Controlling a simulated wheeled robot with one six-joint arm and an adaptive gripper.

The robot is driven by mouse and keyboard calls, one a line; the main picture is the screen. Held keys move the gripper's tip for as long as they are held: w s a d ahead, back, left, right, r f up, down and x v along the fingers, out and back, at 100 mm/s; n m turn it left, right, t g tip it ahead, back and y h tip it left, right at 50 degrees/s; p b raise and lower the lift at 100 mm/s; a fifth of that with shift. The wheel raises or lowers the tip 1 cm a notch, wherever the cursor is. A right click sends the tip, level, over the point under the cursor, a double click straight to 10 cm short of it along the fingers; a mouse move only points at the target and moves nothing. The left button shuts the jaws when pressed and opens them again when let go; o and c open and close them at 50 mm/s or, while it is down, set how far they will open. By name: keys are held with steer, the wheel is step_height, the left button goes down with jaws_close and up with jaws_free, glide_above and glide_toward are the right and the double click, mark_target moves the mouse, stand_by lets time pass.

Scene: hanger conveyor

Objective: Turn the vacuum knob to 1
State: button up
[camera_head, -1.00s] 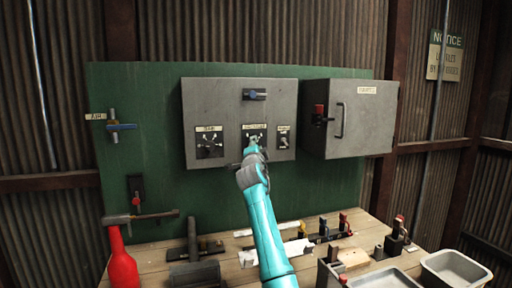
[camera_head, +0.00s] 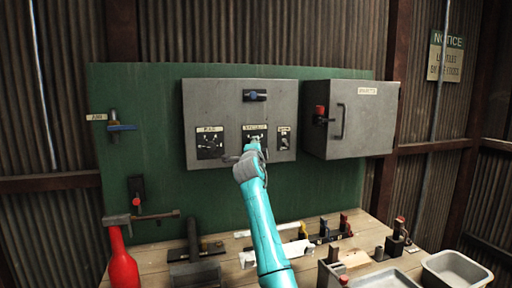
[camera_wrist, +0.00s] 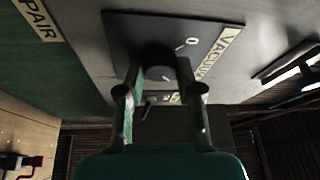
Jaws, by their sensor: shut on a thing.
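The vacuum knob (camera_wrist: 157,58) is a dark round knob on a dark square plate (camera_wrist: 125,27), lettered VACUUM beside it. A white 0 mark shows on the plate next to the knob in the wrist view. My gripper (camera_wrist: 158,72) is shut on the knob, with one finger on each side of it. In the head view my gripper (camera_head: 254,146) reaches the middle plate of the grey panel (camera_head: 218,100) and hides most of the knob. Which mark the knob points to cannot be told.
Another dial plate (camera_head: 210,143) is to the left, and a small switch (camera_head: 284,138) is close on the right. A blue-handled valve (camera_head: 255,95) is above. A grey cabinet (camera_head: 365,130) stands right of the panel. Tools and a red bottle (camera_head: 121,262) sit on the bench below.

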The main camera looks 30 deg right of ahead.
steer(key=o, duration=1.2)
steer(key=shift+c, duration=0.2)
steer(key=shift+a, duration=0.1)
steer(key=v, duration=1.1)
steer(key=shift+s+a, duration=0.2)
steer(key=shift+s, duration=0.15)
steer(key=shift+a+f, duration=0.1)
